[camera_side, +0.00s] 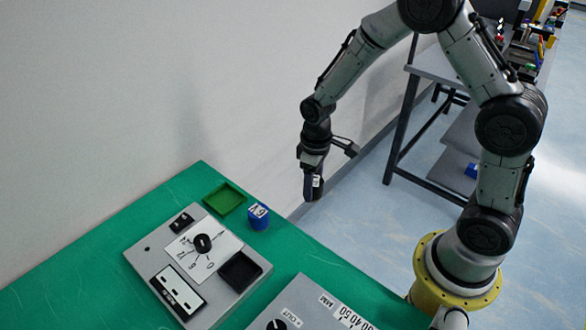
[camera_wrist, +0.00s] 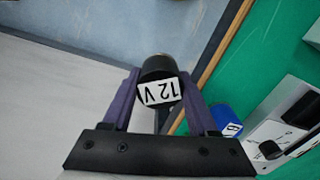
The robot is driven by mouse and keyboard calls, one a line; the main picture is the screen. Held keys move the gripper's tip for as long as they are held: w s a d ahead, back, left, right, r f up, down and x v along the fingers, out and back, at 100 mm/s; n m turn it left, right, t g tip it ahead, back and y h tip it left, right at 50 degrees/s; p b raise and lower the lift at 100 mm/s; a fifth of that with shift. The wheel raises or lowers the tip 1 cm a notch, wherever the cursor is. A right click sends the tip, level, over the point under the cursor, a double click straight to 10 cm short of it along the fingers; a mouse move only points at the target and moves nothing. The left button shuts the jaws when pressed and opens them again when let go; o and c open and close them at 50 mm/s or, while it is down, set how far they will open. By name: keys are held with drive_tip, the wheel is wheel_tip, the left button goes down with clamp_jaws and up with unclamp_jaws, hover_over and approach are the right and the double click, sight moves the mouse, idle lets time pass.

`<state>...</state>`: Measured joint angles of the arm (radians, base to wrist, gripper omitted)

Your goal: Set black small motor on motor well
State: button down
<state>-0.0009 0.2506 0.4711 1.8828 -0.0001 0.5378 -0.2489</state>
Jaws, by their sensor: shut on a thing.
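My gripper (camera_side: 313,182) is shut on a black small motor (camera_side: 315,190), held in the air above the level of the green table and off beyond its edge in the side view. In the wrist view the black motor (camera_wrist: 158,67) is a dark cylinder with a white "12 V" label, between the two purple fingers. A dark square recess (camera_side: 240,271) is in the grey panel (camera_side: 160,248) on the table; it looks empty. I cannot tell for certain whether this recess or the green tray (camera_side: 225,199) is the motor well.
A blue cylinder (camera_side: 258,219) with a white label stands between the green tray and the panel's right side; it also shows in the wrist view (camera_wrist: 226,119). The panel carries a black dial (camera_side: 203,242). A second grey panel (camera_side: 301,287) lies at the front right. A wall borders the table.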

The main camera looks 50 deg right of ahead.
drive_tip(key=shift+s+a+r+n, duration=0.25)
drive_tip(key=shift+s+r+n, duration=0.15)
drive_tip(key=shift+s, duration=0.15)
drive_tip(key=s+a+r+n, duration=0.4)
drive_tip(key=s+r+n, duration=0.1)
drive_tip(key=s, duration=0.3)
drive_tip(key=s+a+r+n, duration=0.4)
drive_tip(key=s+n, duration=0.1)
drive_tip(key=s, duration=0.3)
drive_tip(key=shift+r+n, duration=0.4)
